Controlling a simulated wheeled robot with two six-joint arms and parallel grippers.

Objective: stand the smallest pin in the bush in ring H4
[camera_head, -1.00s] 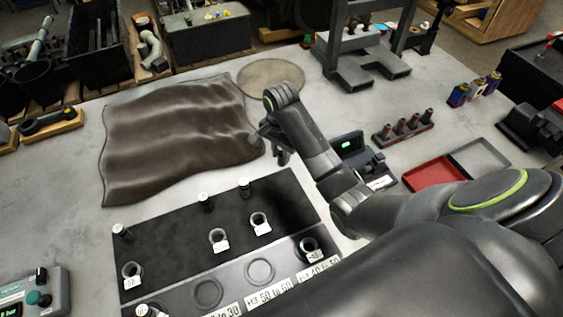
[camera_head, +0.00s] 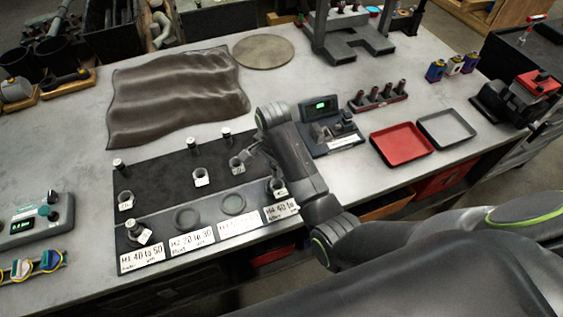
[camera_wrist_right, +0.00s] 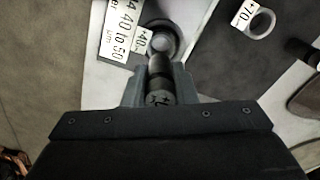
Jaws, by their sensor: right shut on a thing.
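My right gripper (camera_head: 262,160) is shut on a dark pin, seen end-on between the fingers in the right wrist view (camera_wrist_right: 160,90). The pin's far end points at the bush in ring H4 (camera_head: 278,187), which has a white tag and shows in the wrist view (camera_wrist_right: 161,43). The pin appears above or at the near edge of the bush; I cannot tell if they touch. Other pins stand on the dark mat: one at left (camera_head: 119,166), one in the middle (camera_head: 194,144), one at right (camera_head: 226,135). My left gripper is out of view.
Tagged bushes stand on the mat (camera_head: 160,180), one (camera_head: 201,177) near its middle. Ring H2 (camera_head: 187,218) and ring H3 (camera_head: 233,204) are empty; ring H1 holds a bush (camera_head: 135,229). A gauge (camera_head: 322,108) and red tray (camera_head: 403,143) lie right; a brown cloth (camera_head: 175,92) behind.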

